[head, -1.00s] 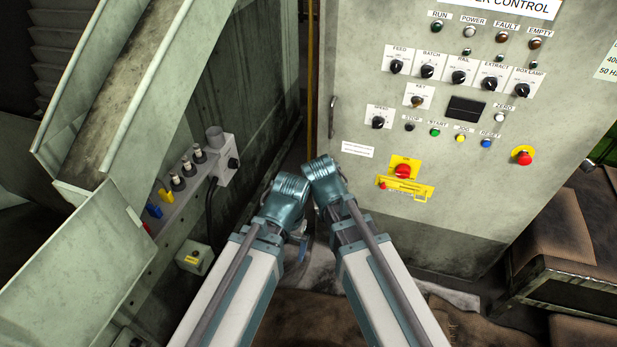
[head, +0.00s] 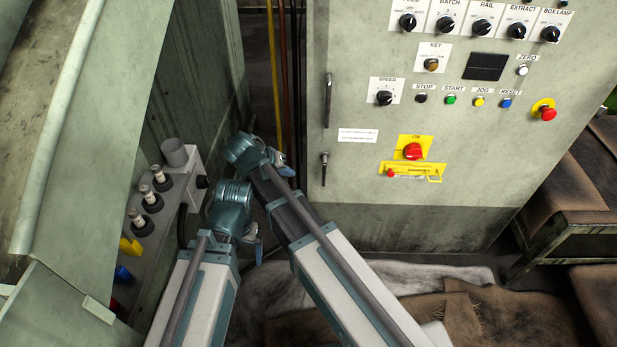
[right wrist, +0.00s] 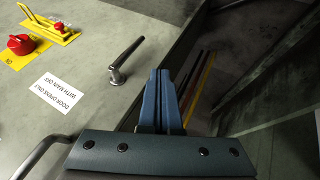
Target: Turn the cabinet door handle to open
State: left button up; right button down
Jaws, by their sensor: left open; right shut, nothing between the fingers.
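The grey control cabinet (head: 370,190) stands at centre right in the head view. Its small dark door handle (head: 323,168) is at the left edge, pointing down below a fixed vertical pull bar (head: 327,100). In the right wrist view the handle (right wrist: 125,60) is a lever on a round base, left of my fingers and apart from them. My right gripper (head: 288,172) is shut and empty, just left of the handle; its closed blue fingers (right wrist: 164,78) show in the wrist view. My left gripper (head: 257,248) is open, lower left; its fingers are small and partly hidden.
A red main switch (head: 412,151) on a yellow plate and a white label (head: 358,135) lie right of the handle. Yellow and dark pipes (head: 274,80) run upright behind a gap left of the cabinet. A grey machine with a valve block (head: 160,195) stands at left.

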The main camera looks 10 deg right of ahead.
aim_at(324, 171)
jog(key=shift+w+d+f+b, duration=0.5)
jog(key=shift+d+f+b, duration=0.85)
jog(key=shift+d, duration=0.15)
jog(key=shift+w+d+f+b, duration=0.45)
jog(key=shift+d+f+b, duration=0.85)
jog(key=shift+d, duration=0.25)
jog(key=shift+w+d+f+b, duration=0.5)
jog(key=shift+d+f+b, duration=0.85)
jog(key=shift+d, duration=0.15)
jog(key=shift+f, duration=0.1)
